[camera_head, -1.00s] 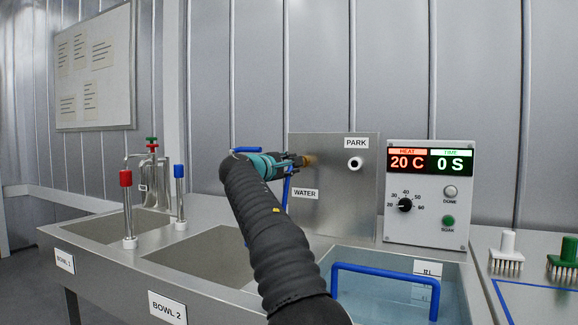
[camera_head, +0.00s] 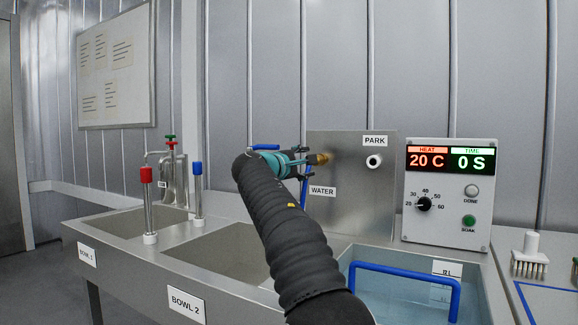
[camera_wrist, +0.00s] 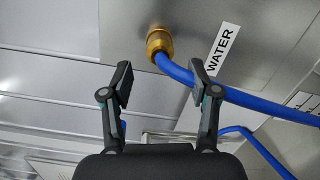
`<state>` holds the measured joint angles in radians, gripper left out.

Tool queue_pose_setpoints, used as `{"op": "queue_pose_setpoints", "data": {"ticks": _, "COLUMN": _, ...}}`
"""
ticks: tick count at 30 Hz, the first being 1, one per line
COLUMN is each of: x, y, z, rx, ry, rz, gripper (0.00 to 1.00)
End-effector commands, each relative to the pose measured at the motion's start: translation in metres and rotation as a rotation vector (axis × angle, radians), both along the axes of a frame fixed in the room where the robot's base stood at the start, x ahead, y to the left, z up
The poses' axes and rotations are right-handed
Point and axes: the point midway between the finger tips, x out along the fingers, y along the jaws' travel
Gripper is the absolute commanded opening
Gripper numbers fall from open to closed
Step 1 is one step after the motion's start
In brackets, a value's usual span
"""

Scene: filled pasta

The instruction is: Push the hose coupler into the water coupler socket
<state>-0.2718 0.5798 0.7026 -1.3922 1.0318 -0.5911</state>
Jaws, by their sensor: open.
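The brass hose coupler (camera_wrist: 158,41) is at the steel panel beside the WATER label (camera_wrist: 223,49) in the wrist view. The blue hose (camera_wrist: 250,99) runs from it to the right, passing behind the right finger. The coupler also shows in the head view (camera_head: 320,158), just beyond my gripper (camera_head: 303,163). The water coupler socket is hidden behind the coupler, so I cannot tell how deep it sits. In the wrist view my gripper (camera_wrist: 163,82) is open, its fingers apart below the coupler with nothing held between them.
The PARK port (camera_head: 374,162) on the panel is empty. The control box (camera_head: 449,195) reads 20 C and 0 S. A water basin with a blue handle (camera_head: 405,270) lies below the panel. Red (camera_head: 147,205) and blue (camera_head: 197,190) posts stand by the bowls at left.

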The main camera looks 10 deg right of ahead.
Motion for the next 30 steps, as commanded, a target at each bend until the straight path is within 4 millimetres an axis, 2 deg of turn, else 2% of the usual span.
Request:
{"op": "queue_pose_setpoints", "data": {"ticks": 9, "x": -0.046, "y": 0.042, "z": 0.001, "rx": 0.001, "ry": 0.001, "rz": 0.003, "gripper": 0.60}}
{"op": "queue_pose_setpoints", "data": {"ticks": 15, "x": -0.066, "y": 0.059, "z": 0.000, "rx": 0.000, "ry": 0.000, "rz": 0.000, "gripper": 0.60}}
{"op": "queue_pose_setpoints", "data": {"ticks": 30, "x": -0.073, "y": 0.066, "z": 0.000, "rx": 0.000, "ry": 0.000, "rz": -0.001, "gripper": 0.60}}
